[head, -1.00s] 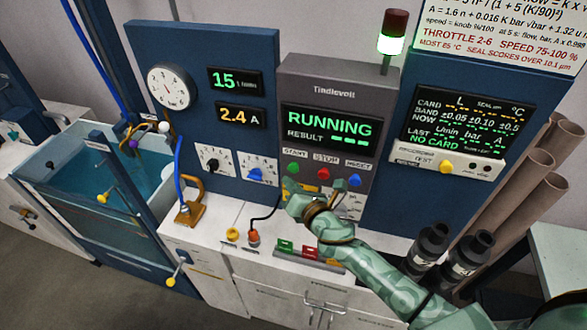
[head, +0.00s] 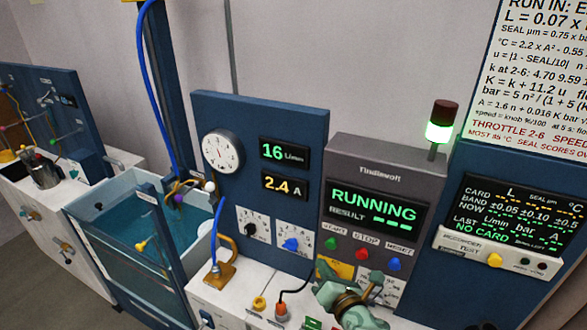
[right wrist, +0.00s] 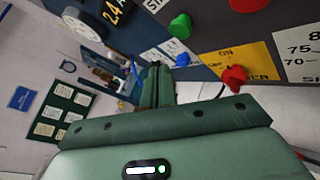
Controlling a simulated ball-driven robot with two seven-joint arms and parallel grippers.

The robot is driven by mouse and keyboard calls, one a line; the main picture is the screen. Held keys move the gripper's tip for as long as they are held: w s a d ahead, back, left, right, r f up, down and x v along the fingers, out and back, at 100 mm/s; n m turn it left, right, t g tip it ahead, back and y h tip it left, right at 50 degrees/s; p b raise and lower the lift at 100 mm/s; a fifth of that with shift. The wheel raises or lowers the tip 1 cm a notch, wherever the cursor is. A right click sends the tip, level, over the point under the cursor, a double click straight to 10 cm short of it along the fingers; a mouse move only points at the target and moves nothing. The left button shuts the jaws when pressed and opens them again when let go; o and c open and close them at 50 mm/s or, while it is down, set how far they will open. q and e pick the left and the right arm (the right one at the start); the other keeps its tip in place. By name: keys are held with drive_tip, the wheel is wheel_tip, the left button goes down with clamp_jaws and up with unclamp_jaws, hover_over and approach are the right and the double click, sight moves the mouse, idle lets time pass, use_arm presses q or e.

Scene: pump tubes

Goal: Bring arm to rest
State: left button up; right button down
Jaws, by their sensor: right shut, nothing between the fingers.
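My right gripper (head: 326,275) is in front of the grey Tindlevolt panel (head: 370,160), below its row of buttons, at the lower edge of the head view. The right wrist view shows its fingers (right wrist: 157,72) shut together and empty. The green start button (head: 331,243), red stop button (head: 362,254) and blue reset button (head: 393,264) are above the gripper in the head view. The green button (right wrist: 180,26) also shows in the right wrist view, apart from the fingers. The panel screen reads RUNNING. My left gripper is not in view.
A red knob (right wrist: 234,78) sticks out right of the fingers in the right wrist view. A blue panel (head: 225,120) with gauge and dials stands left of the grey one. A water tank (head: 140,225) is further left. A brass fitting (head: 220,272) stands on the white bench.

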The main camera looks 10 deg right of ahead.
drive_tip(key=s+d+r+m+g+h, duration=0.1)
drive_tip(key=s+d+m+g+h, duration=0.2)
drive_tip(key=s+d+m, duration=0.35)
drive_tip(key=s+d+r+m+g+h, duration=0.1)
drive_tip(key=s+d+m+g+h, duration=0.2)
drive_tip(key=s+m, duration=0.65)
drive_tip(key=s+d+r+m+g+h, duration=0.1)
drive_tip(key=s+d+m+g+h, duration=0.15)
drive_tip(key=s+d+m, duration=0.45)
drive_tip(key=s+a+f+g+y+b, duration=0.15)
drive_tip(key=f+b, duration=0.25)
drive_tip(key=f, duration=0.9)
drive_tip(key=s+a+f+m+g+y+b, duration=0.1)
drive_tip(key=s+a+f+b, duration=0.2)
drive_tip(key=f, duration=1)
drive_tip(key=s+a+f+g+y+b, duration=0.15)
drive_tip(key=f+b, duration=0.35)
drive_tip(key=f, duration=0.9)
drive_tip(key=s+f+m+g+y+b, duration=0.1)
drive_tip(key=s+f+b, duration=0.7)
drive_tip(key=s+f, duration=1.1)
wheel_tip(320, 180, down, 5)
drive_tip(key=shift+r+m+g+b, duration=0.1)
drive_tip(key=shift+m+g+b, duration=0.25)
drive_tip(key=shift+m+g, duration=0.6)
